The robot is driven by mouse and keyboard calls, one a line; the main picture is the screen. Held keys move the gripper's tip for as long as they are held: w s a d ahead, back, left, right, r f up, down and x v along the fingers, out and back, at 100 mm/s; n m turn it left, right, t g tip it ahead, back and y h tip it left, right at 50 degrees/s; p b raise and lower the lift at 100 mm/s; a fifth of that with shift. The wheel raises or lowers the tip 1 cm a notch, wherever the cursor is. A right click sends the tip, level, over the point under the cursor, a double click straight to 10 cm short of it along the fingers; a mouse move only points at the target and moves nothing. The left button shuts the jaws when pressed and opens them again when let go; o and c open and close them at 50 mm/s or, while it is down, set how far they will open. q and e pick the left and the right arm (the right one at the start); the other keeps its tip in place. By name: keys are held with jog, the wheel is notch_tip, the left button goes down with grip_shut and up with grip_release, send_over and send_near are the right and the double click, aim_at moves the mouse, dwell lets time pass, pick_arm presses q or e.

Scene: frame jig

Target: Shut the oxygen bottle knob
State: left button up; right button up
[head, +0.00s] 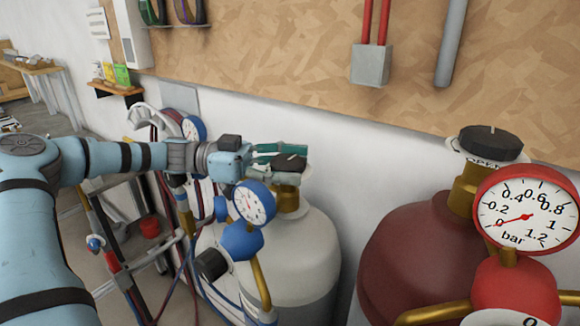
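A white and grey gas bottle (305,240) stands in the middle of the head view, with a blue regulator and a blue-rimmed gauge (255,202); it looks like the oxygen bottle. Its black knob (290,162) sits on top of a brass valve (287,198). My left gripper (283,163) reaches in from the left at knob height. Its two teal fingers are apart, one on the far side and one on the near side of the knob. The near finger hides part of the knob, and I cannot tell whether the fingers touch it. My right gripper is out of view.
A dark red bottle (405,245) stands close on the right, with a black knob (490,142) marked OPEN and a red gauge (527,210). The wall is close behind both bottles. A cart with hoses (140,235) stands below my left arm. A small shelf (118,90) hangs at the left.

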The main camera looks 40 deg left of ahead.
aim_at(289, 161)
pick_arm(q)
jog(key=shift+o, duration=0.6)
jog(key=shift+r, duration=0.1)
notch_tip(289, 161, up, 10)
jog(key=shift+r, duration=0.1)
jog(key=shift+a, duration=0.1)
